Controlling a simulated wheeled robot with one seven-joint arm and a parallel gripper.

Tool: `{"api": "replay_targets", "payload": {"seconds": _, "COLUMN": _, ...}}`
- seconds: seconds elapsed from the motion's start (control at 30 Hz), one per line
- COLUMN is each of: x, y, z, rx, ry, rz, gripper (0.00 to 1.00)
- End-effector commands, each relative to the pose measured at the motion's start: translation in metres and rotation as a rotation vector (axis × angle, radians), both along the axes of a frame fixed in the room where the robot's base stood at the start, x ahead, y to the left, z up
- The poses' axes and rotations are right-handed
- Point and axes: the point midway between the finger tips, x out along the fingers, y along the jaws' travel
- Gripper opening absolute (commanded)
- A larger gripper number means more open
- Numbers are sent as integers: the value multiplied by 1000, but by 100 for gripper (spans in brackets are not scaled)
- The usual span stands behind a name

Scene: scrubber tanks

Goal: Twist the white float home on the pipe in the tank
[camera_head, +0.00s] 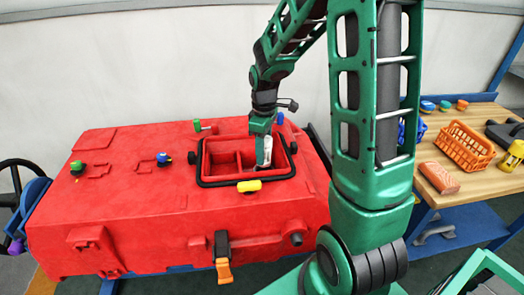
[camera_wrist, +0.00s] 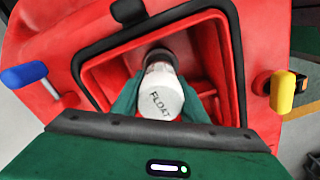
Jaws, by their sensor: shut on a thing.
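The white float (camera_wrist: 166,100), marked FLOAT, is inside the tank opening, between my gripper's fingers. In the head view the float (camera_head: 266,152) shows as a small white shape beside the fingers. My gripper (camera_head: 262,150) reaches down into the tank opening from above and is shut on the float; it also shows in the wrist view (camera_wrist: 160,108). The red tank (camera_head: 140,210) has a square opening with a black rim (camera_head: 245,181). A dark round end shows just beyond the float in the wrist view. The pipe's joint with the float is hidden.
The opening's red walls stand close around my gripper. On the right, a wooden bench (camera_head: 440,198) holds an orange basket (camera_head: 465,148) and an orange-red block (camera_head: 439,178).

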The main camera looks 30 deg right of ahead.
Motion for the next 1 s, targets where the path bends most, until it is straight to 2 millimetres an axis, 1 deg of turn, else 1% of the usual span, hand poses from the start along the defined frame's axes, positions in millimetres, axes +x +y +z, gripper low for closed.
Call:
{"api": "replay_targets", "payload": {"seconds": 0.13, "x": 0, "y": 0, "z": 0, "rx": 0, "ry": 0, "rz": 99, "gripper": 17}}
{"api": "replay_targets", "payload": {"seconds": 0.47, "x": 0, "y": 1, "z": 0, "rx": 0, "ry": 0, "rz": 131, "gripper": 17}}
{"api": "replay_targets", "payload": {"seconds": 0.73, "x": 0, "y": 1, "z": 0, "rx": 1, "ry": 0, "rz": 327, "gripper": 17}}
{"api": "replay_targets", "payload": {"seconds": 1.0, "x": 0, "y": 1, "z": 0, "rx": 1, "ry": 0, "rz": 346, "gripper": 17}}
